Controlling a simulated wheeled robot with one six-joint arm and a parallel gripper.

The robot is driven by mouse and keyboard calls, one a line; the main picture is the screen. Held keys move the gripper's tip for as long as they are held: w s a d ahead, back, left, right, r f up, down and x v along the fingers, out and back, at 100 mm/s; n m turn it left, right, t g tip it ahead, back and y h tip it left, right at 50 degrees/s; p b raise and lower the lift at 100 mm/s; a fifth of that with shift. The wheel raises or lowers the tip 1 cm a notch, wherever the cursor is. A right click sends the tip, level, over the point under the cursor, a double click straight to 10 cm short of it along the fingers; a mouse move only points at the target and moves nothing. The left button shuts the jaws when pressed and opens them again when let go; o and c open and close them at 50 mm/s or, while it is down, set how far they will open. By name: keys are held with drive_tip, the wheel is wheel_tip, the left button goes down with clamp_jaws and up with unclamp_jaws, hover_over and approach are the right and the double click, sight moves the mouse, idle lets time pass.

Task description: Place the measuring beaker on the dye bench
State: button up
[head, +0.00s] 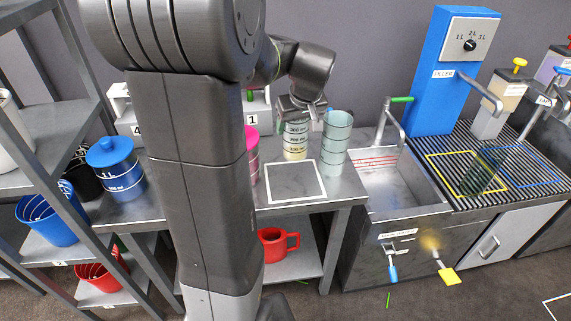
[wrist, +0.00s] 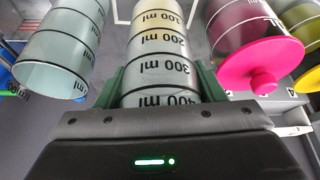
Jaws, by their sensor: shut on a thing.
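The measuring beaker (head: 296,143) is clear with dark ml marks and pale yellow contents low down. It stands upright at the back of the grey metal bench (head: 335,191); I cannot tell whether its base touches the top. My gripper (head: 300,110) is shut around its upper part. In the wrist view the beaker (wrist: 160,55) sits between the green fingers, with marks from 100 to 400 ml showing. A white square outline (head: 296,198) on the bench is empty, in front of the beaker. My arm hides part of the bench.
A greenish clear container (head: 336,140) stands close right of the beaker. A pink lidded container (wrist: 250,45) stands on its other side. A blue lidded jug (head: 116,168) is at the left. A sink (head: 390,180) and a blue filler (head: 452,70) are to the right.

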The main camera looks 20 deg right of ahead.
sight(300, 137)
drive_tip(key=f, duration=1)
drive_tip(key=shift+w+b, duration=0.2)
drive_tip(key=shift+b, duration=0.2)
drive_tip(key=shift+f+b, duration=0.2)
drive_tip(key=shift+b, duration=0.1)
drive_tip(key=o, duration=1)
drive_tip(key=shift+r, duration=0.1)
drive_tip(key=shift+r, duration=0.1)
drive_tip(key=shift+r+p, duration=0.15)
drive_tip(key=shift+p, duration=0.25)
drive_tip(key=v, duration=1.2)
drive_tip(key=shift+p, duration=0.35)
